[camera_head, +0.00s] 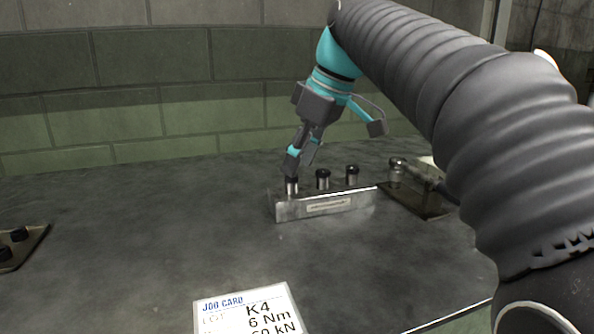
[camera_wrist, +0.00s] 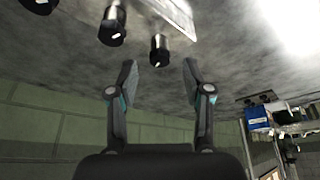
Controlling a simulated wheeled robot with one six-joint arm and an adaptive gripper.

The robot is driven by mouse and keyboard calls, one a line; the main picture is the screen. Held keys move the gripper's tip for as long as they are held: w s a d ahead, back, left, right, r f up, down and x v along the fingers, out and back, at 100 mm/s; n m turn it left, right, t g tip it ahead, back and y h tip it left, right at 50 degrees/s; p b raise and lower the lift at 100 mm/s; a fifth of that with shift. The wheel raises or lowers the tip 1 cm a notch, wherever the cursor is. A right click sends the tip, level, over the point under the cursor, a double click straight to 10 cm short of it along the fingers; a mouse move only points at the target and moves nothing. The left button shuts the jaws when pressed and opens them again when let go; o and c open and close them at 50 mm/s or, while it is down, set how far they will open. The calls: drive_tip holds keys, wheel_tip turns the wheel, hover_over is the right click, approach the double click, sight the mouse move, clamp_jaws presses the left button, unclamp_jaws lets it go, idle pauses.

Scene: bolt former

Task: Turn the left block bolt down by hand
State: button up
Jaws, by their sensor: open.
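A metal block (camera_head: 283,209) with a label on its front stands on the grey table. The left block bolt (camera_head: 292,187), with a dark head and a bright shank, stands upright at its left end. My gripper (camera_head: 294,172) points down over this bolt and partly hides its head. In the wrist view my gripper (camera_wrist: 160,66) is open. The nearest bolt (camera_wrist: 158,49) shows between the fingertip lines, its head about level with the tips, with a gap on each side. I see no contact.
A middle bolt (camera_head: 323,179) and a right bolt (camera_head: 352,175) stand in the same block. A dark fixture (camera_head: 426,205) is right of it. A tray with black pieces (camera_head: 22,252) lies far left. A job card (camera_head: 248,312) lies in front. The table left of the block is clear.

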drive_tip(key=shift+x, duration=0.9)
clamp_jaws()
drive_tip(key=shift+s+m, duration=0.1)
drive_tip(key=shift+m, duration=0.3)
drive_tip(key=m+t+h+p, duration=0.1)
drive_tip(key=m, duration=0.1)
drive_tip(key=shift+s+a+r+m, duration=0.1)
drive_tip(key=shift+m, duration=0.3)
drive_tip(key=shift+a+m+t+h+p, duration=0.1)
drive_tip(key=shift+m+t+h+p, duration=0.25)
drive_tip(key=shift+m, duration=0.8)
drive_tip(key=shift+a+m+t+h+p, duration=0.15)
drive_tip(key=shift+m+h, duration=0.3)
drive_tip(key=shift+m, duration=0.7)
